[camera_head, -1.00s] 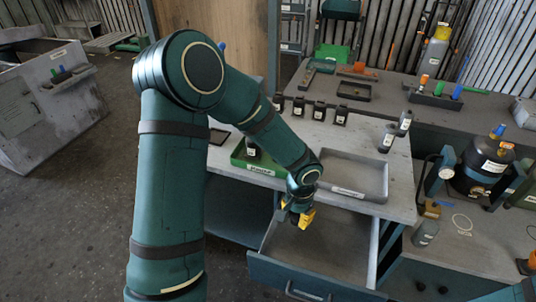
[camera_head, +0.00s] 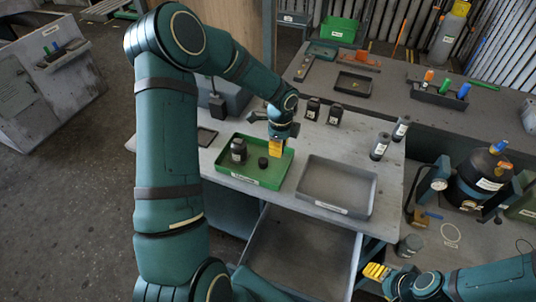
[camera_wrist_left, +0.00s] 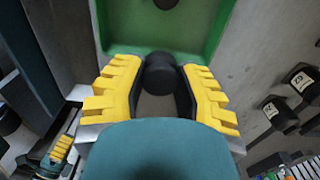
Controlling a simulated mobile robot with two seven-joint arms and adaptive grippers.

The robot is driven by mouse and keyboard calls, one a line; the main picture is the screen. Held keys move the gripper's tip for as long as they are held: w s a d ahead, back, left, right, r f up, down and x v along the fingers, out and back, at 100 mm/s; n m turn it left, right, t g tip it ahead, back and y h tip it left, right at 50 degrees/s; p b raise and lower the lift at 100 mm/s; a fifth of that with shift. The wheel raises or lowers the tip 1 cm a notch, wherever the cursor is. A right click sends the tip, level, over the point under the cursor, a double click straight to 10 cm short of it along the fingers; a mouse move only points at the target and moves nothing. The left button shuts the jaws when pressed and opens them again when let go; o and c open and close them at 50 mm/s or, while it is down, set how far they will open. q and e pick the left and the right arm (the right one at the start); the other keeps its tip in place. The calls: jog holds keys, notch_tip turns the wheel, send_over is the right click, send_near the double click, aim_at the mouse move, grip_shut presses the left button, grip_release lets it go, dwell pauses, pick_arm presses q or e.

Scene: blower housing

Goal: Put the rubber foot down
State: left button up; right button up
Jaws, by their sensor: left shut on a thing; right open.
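My left gripper (camera_head: 276,150) is over the right part of the green tray (camera_head: 245,180) on the grey bench. In the left wrist view its yellow fingers (camera_wrist_left: 160,66) are shut on a dark round piece, the rubber foot (camera_wrist_left: 159,80), with the green tray floor beyond it. Whether the foot touches the tray cannot be told. In the head view the fingers hide the foot. A small black piece (camera_head: 263,162) and a black labelled container (camera_head: 238,150) stand in the tray. My right gripper (camera_head: 376,272) is open, low at the right.
An empty grey tray (camera_head: 337,206) lies right of the green tray. Below it a drawer (camera_head: 305,262) is pulled open. A black tank (camera_head: 483,170) is at the right.

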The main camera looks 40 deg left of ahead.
aim_at(278, 170)
pick_arm(q)
notch_tip(278, 170, down, 9)
jog(key=shift+f, duration=0.2)
dwell(0.3)
jog(key=shift+f+b, duration=0.2)
jog(key=shift+b, duration=0.1)
jog(key=o, duration=0.9)
jog(key=shift+r, duration=0.1)
notch_tip(278, 170, up, 12)
jog(key=shift+r+p, duration=0.1)
jog(key=shift+p, duration=0.25)
